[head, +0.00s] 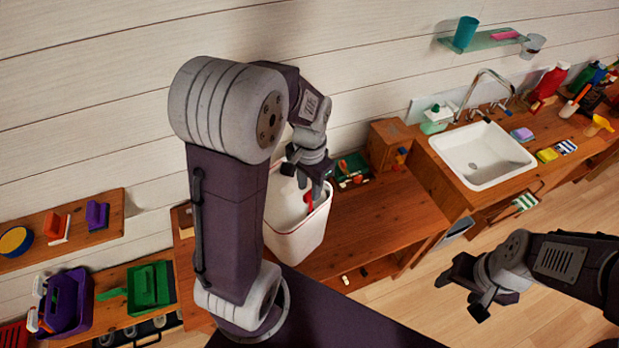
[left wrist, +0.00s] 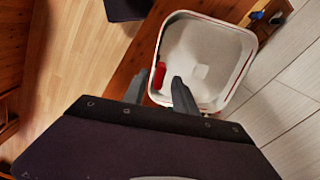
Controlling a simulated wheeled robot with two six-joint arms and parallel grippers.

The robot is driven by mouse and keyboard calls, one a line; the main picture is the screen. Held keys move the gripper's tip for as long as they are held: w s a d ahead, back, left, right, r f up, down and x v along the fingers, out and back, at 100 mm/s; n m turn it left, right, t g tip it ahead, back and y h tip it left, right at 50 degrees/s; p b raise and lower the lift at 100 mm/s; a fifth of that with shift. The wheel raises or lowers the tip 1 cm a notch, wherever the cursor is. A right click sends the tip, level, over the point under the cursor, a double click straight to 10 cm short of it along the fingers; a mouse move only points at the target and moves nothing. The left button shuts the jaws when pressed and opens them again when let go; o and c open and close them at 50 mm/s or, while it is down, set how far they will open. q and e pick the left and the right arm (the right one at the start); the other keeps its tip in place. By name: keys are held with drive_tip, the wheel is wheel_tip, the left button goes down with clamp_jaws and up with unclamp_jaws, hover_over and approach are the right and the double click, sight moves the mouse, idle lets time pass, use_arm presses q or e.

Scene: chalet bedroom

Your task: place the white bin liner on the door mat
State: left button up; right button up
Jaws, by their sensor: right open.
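A white bin (head: 297,228) with a thin red line at its rim stands on a low wooden bench, and its pale inside, seemingly the white bin liner, shows in the left wrist view (left wrist: 205,62). A red piece (head: 308,201) is at the inner wall, also in the left wrist view (left wrist: 158,76). My left gripper (head: 311,186) points down at the bin's rim. Its fingers (left wrist: 158,92) are apart, one over the inside and one towards the outside; contact is unclear. My right gripper (head: 463,291) is open and empty over the floor. I cannot make out a door mat.
A wooden box (head: 388,146) and a green tray (head: 351,170) stand behind the bin. A white sink (head: 482,155) is set in the counter at right. Shelves with a purple caddy (head: 67,300) and green dustpan (head: 148,285) are at left.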

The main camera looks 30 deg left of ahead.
sight(310, 192)
use_arm(q)
wheel_tip(310, 192, up, 6)
drive_tip(key=shift+r, duration=0.1)
drive_tip(key=shift+o, duration=0.5)
drive_tip(key=f+b, duration=0.1)
drive_tip(key=b, duration=0.4)
drive_tip(key=shift+s+f, duration=0.1)
drive_tip(key=shift+f, duration=0.1)
drive_tip(key=shift+s+d+r, duration=0.1)
drive_tip(key=shift+r, duration=0.25)
drive_tip(key=shift+f+p, duration=0.15)
drive_tip(key=shift+p, duration=0.15)
wheel_tip(310, 192, down, 3)
drive_tip(key=shift+r, duration=0.2)
drive_tip(key=shift+f+p, duration=0.3)
drive_tip(key=shift+f, duration=0.5)
wheel_tip(310, 192, down, 4)
drive_tip(key=shift+f+p, duration=0.1)
drive_tip(key=shift+p, duration=0.5)
drive_tip(key=shift+w+f, duration=0.15)
drive_tip(key=shift+w, duration=0.1)
clamp_jaws()
